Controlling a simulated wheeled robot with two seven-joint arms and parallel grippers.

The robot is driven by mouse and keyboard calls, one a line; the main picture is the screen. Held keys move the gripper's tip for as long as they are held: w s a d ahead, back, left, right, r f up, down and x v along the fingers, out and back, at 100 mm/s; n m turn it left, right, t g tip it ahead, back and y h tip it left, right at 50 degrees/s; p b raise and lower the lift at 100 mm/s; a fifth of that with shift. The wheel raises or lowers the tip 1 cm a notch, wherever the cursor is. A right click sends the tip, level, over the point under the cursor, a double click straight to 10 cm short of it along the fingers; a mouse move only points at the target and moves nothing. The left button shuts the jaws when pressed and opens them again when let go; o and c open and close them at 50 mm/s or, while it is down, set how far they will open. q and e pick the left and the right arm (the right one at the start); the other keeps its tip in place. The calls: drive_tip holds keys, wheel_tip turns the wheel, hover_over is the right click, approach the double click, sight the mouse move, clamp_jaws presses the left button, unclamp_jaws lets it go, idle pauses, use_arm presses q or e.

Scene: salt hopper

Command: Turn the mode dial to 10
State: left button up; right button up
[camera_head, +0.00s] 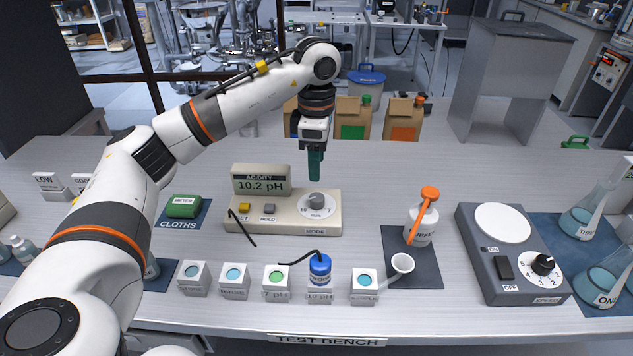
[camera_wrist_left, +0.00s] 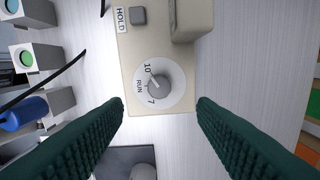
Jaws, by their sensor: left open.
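The mode dial (camera_head: 316,202) is a grey knob on a white disc at the right end of the beige acidity meter (camera_head: 240,222). The meter display (camera_head: 261,185) reads 10.2 pH. In the left wrist view the dial knob (camera_wrist_left: 157,83) sits between my fingers but farther off, with marks 10, RUN and 7 around its left side. A small pale pointer mark on the knob faces up-left; I cannot tell exactly which mark it meets. My left gripper (camera_head: 315,178) points down above the dial, open and empty, not touching it. My right gripper is not in view.
Yellow and grey buttons (camera_head: 269,208) sit left of the dial. A grey stirrer (camera_head: 485,255) is farther right.

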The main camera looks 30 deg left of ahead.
use_arm(q)
drive_tip(key=shift+r, duration=1.65)
